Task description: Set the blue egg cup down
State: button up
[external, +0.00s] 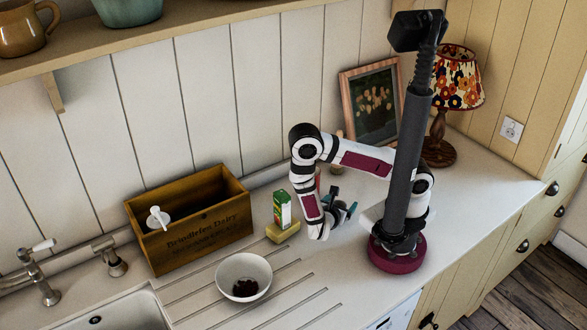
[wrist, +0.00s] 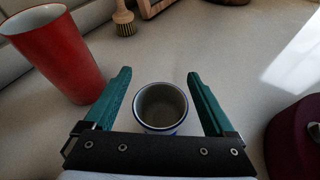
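The blue egg cup (wrist: 161,106) shows in the wrist view as a small round cup with a dark blue rim and a pale inside. It seems to stand upright on the counter. My gripper (wrist: 160,78) is open, with one teal finger on each side of the cup and a visible gap on both sides. In the external view my gripper (external: 344,205) is low over the counter beside my base. I cannot make out the egg cup there; the gripper and arm seem to hide it.
A red cup (wrist: 58,52) stands close by my left finger. A brush (wrist: 124,18) stands farther back. A carton (external: 282,209), yellow sponge (external: 283,232), white bowl (external: 243,277) and wooden crate (external: 190,220) are left of my gripper. Counter right of the egg cup is clear.

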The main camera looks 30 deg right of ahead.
dwell(0.3)
jog(key=shift+a+r, duration=0.15)
jog(key=shift+r, duration=0.1)
jog(key=v, duration=1.1)
jog(key=shift+s+a+r, duration=0.1)
jog(key=shift+s+a, duration=0.1)
jog(key=shift+s, duration=0.1)
jog(key=s+d+r+m+g+y, duration=0.1)
jog(key=d+r+m+g+y, duration=0.3)
jog(key=m, duration=1)
jog(key=s+d+r+m+g+y, duration=0.2)
jog(key=d+r+m+g+y, duration=0.2)
jog(key=r+m+y, duration=0.5)
jog(key=d+r+m, duration=0.1)
jog(key=m, duration=0.4)
jog(key=shift+s+r, duration=0.25)
jog(key=shift+r, duration=0.1)
jog(key=shift+o, duration=0.3)
jog(key=shift+r+m+t, duration=0.25)
jog(key=shift+m+t, duration=0.05)
jog(key=shift+m, duration=0.2)
jog(key=shift+w, duration=0.1)
